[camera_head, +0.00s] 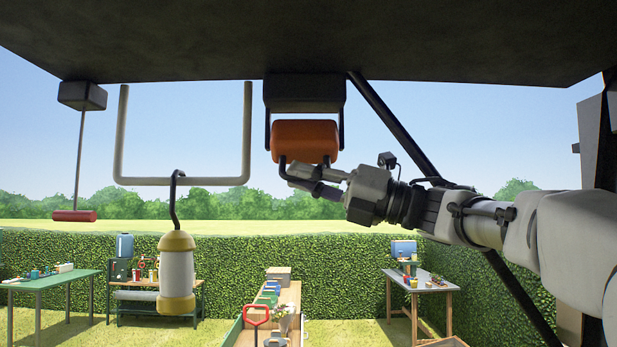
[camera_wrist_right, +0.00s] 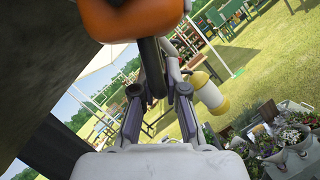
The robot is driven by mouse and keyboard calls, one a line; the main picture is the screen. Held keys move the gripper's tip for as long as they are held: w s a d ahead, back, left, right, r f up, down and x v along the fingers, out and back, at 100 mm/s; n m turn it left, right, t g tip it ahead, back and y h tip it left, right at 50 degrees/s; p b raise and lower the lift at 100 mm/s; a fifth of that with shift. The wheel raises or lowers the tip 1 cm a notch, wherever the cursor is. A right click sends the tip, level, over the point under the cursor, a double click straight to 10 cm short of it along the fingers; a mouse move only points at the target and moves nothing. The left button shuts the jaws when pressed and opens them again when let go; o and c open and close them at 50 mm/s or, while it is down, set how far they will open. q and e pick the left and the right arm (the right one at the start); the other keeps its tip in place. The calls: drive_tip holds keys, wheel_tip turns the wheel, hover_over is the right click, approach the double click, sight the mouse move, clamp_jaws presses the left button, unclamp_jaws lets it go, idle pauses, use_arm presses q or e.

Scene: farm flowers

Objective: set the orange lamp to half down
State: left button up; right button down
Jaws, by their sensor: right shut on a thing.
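The orange lamp (camera_head: 304,141) hangs under a dark mount (camera_head: 304,94) on the dark overhead panel, held between two dark side arms. A dark bent handle hangs below it. My right gripper (camera_head: 297,175) comes in from the right and is shut on this handle, just under the lamp. In the right wrist view the orange lamp (camera_wrist_right: 130,16) fills the top, and the dark handle (camera_wrist_right: 151,65) runs down between the two fingers of my right gripper (camera_wrist_right: 162,90). The fingertips partly hide the handle's lower end. My left gripper is not in view.
A pale U-shaped bar (camera_head: 183,181) holds a hanging yellow and white lantern (camera_head: 177,273). A red pull handle (camera_head: 74,215) hangs at the far left. A dark diagonal brace (camera_head: 395,127) passes behind my right arm. Tables stand far below.

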idle(0.3)
drive_tip(key=c, duration=1.3)
unclamp_jaws()
drive_tip(key=shift+a, duration=0.1)
drive_tip(key=shift+o, duration=0.5)
drive_tip(key=shift+w+a, duration=0.1)
drive_tip(key=shift+a, duration=0.3)
drive_tip(key=v, duration=1.2)
drive_tip(key=shift+a, duration=0.1)
